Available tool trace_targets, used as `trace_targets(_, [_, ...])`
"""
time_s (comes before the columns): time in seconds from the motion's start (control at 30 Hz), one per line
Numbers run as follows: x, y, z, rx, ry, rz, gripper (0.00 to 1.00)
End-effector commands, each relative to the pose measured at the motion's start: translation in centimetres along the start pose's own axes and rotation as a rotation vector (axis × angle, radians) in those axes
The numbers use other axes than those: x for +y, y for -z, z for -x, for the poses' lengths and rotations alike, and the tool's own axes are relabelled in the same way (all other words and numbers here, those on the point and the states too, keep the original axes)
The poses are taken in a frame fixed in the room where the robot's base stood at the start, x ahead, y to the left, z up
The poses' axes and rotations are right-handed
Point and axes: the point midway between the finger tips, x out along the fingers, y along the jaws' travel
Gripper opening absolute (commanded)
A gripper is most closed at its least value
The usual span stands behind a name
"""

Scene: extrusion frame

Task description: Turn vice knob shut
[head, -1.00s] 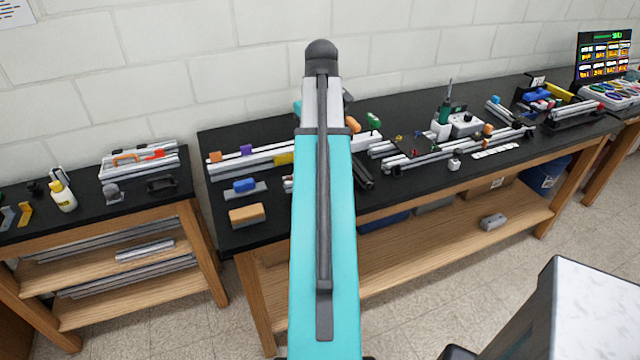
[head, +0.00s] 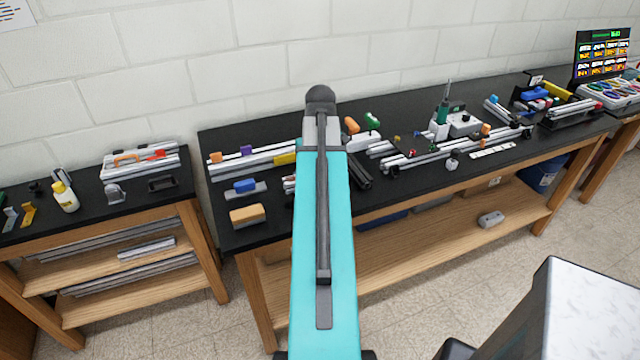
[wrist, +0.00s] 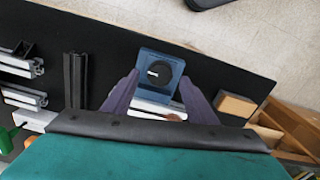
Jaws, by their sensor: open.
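A blue vice (wrist: 148,60) with a round dark knob (wrist: 159,72) on its face shows in the wrist view, near the edge of the black bench top. A pale mark crosses the knob. My gripper (wrist: 159,78) is open, with one finger on each side of the vice. The fingertips appear level with the knob in the picture; I cannot tell their height above it or whether they touch anything. In the head view my own teal arm hides the vice and the gripper.
An orange-tan block (wrist: 236,105) lies right of the gripper, and also shows in the head view (head: 247,215). A dark extrusion bar (wrist: 75,80) lies to the left. Silver extrusions (head: 400,160) and a green tool (head: 443,113) stand farther right on the bench.

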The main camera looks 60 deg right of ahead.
Motion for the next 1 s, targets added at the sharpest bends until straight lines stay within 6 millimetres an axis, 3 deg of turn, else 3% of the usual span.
trace_targets(0.3, [-0.1, 0.0, -2.2, -0.001, 0.001, 0.001, 0.52])
trace_targets(0.73, [-0.1, 0.1, -2.6, 0.000, 0.000, 0.002, 0.52])
trace_targets(1.0, [-0.1, 0.1, -2.6, 0.000, 0.000, 0.003, 0.11])
